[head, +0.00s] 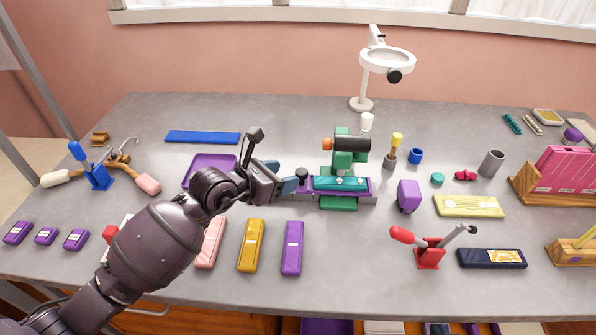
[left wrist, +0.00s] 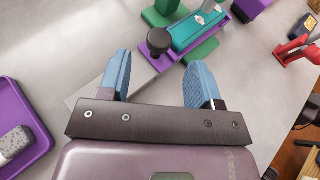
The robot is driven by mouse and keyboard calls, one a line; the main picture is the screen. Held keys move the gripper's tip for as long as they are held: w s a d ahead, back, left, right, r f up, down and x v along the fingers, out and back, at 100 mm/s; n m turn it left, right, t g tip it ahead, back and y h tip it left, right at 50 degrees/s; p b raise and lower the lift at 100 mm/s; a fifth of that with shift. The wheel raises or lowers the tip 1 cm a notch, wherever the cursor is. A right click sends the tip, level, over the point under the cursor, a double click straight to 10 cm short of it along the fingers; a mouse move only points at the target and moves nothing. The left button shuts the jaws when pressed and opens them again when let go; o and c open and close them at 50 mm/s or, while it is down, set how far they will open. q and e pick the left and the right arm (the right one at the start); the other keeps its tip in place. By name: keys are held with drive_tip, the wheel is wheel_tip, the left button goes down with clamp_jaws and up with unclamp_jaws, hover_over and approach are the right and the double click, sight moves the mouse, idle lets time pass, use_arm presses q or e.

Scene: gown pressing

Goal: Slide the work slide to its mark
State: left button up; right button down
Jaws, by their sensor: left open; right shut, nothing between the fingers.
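The work slide (head: 340,184) is a teal block with small pale pieces on top, lying in a purple rail (head: 369,197) on the green press (head: 350,160). A black round knob (head: 301,173) stands at its left end. In the left wrist view the knob (left wrist: 158,40) and the teal slide (left wrist: 200,30) show at the top. My left gripper (head: 287,181) is open, with blue fingers pointing at the knob. In the left wrist view the fingers (left wrist: 158,68) are apart and empty, and the knob lies just beyond their tips. I cannot make out the mark. My right gripper is out of view.
A purple tray (head: 196,163) lies left of the press, beneath my left arm. A purple block (head: 408,196) stands close to the right of the rail. Yellow (head: 251,245) and purple (head: 292,247) bars lie in front. A magnifier lamp (head: 362,90) stands behind.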

sight(299, 172)
use_arm(q)
drive_tip(key=x, duration=0.4)
drive_tip(key=shift+w+d+f, duration=0.1)
drive_tip(key=shift+w+d, duration=0.15)
drive_tip(key=shift+w+d+f, duration=0.15)
drive_tip(key=shift+w+d, duration=0.1)
drive_tip(key=shift+d, duration=0.05)
use_arm(e)
drive_tip(key=shift+w, duration=0.3)
drive_tip(key=shift+a, duration=0.1)
